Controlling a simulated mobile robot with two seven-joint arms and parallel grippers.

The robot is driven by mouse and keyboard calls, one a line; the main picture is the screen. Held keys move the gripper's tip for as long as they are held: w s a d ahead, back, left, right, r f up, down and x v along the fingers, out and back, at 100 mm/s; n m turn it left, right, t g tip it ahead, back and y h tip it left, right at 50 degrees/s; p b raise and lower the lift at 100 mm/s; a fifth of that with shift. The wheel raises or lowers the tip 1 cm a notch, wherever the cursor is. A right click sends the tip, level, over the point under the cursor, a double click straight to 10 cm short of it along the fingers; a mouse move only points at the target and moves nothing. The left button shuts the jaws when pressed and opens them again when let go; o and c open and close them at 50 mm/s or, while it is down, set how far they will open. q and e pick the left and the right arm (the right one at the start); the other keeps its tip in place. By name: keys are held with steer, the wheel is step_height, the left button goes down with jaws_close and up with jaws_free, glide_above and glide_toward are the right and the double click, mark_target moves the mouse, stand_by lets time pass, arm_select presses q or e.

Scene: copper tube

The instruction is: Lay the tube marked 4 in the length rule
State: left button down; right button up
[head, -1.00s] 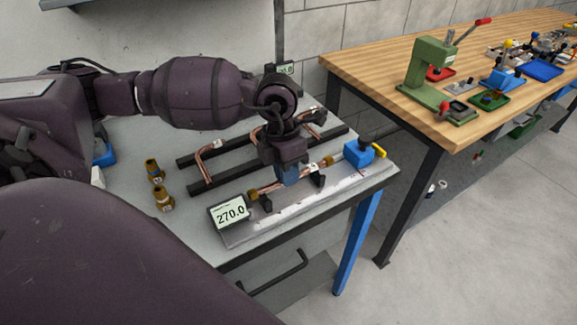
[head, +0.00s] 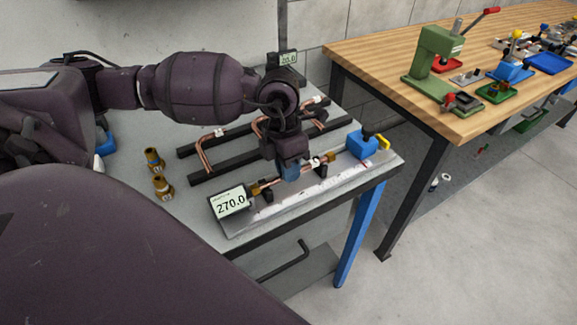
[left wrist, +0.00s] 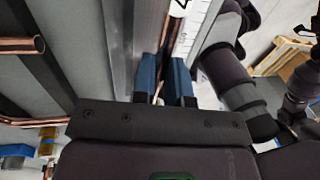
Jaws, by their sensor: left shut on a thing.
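A straight copper tube (head: 266,184) with brass-coloured pieces at its ends and a white tag lies along the length rule (head: 275,212). It is at the black supports of the rule; I cannot tell whether it rests fully in them. The tag's mark is too small to read in the head view. My left gripper (head: 291,174) is shut on this tube from above, near its middle. In the left wrist view the blue fingers (left wrist: 163,78) straddle the tube (left wrist: 167,45), beside a white tag partly cut off by the frame's top. My right gripper is not in view.
The rule has a display (head: 230,202) reading 270.0 at its left and a blue block (head: 361,144) with a yellow lever at its right. Bent copper tubes (head: 203,155) lie on black rails behind. Two brass fittings (head: 162,187) stand at left. A wooden bench (head: 400,55) stands right.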

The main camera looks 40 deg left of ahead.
arm_select(q)
steer(key=shift+f, duration=0.15)
steer(key=c, duration=1.1)
jaws_free()
steer(key=shift+o, duration=0.2)
step_height(320, 180, up, 11)
steer(key=a, duration=0.2)
steer(key=shift+w+f+p, duration=0.2)
steer(key=shift+w+p, duration=0.1)
steer(key=shift+w, duration=0.15)
